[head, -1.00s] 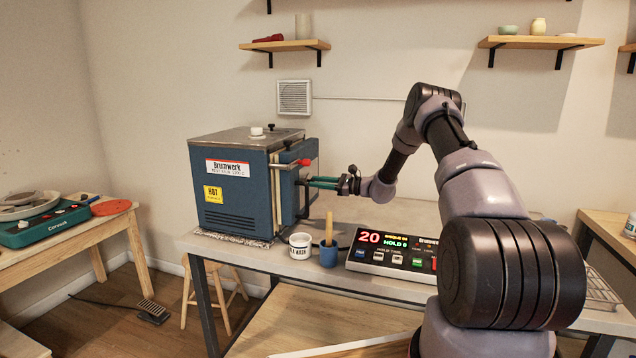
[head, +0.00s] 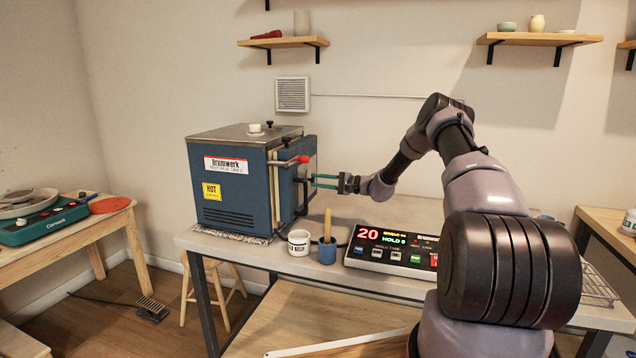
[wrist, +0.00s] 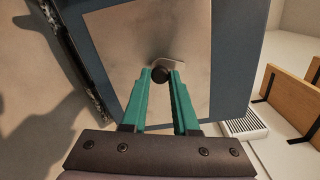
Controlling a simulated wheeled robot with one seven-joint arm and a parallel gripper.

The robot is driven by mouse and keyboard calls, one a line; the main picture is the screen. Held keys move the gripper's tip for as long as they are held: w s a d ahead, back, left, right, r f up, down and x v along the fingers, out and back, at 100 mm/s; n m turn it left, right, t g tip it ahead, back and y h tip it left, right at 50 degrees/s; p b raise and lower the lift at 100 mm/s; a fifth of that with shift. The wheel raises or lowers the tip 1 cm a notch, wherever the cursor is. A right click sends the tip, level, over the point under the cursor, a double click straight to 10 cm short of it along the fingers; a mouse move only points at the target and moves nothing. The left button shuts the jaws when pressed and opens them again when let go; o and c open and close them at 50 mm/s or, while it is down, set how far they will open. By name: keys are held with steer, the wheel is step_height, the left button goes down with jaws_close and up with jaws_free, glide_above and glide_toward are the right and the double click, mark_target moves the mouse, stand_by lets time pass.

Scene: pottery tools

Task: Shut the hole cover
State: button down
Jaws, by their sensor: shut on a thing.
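The blue kiln (head: 235,185) stands at the left of the workbench, and its door side faces right, toward my gripper. My gripper (head: 314,181) has its green fingers pointing left at that side. In the wrist view the fingertips (wrist: 160,76) close around a small round black knob (wrist: 160,74). A small pale metal cover (wrist: 174,64) shows just behind the knob, against a brushed metal panel (wrist: 125,45). The hole itself is not visible, and I cannot tell how much of it the cover hides. In the head view the knob and cover are hidden.
A red-tipped lever (head: 303,159) sticks out above my fingers. A white cup (head: 299,243), a blue pot (head: 327,252) with a wooden handle, and a controller box (head: 393,249) reading 20 stand on the workbench below. A wall vent (head: 292,95) is behind.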

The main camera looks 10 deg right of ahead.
steer(key=shift+w+d+f+n, duration=0.1)
steer(key=shift+w+n, duration=0.05)
steer(key=shift+n, duration=0.85)
steer(key=c, duration=0.7)
jaws_free()
steer(key=v, duration=1)
steer(key=shift+d, duration=0.35)
steer(key=shift+s, duration=0.2)
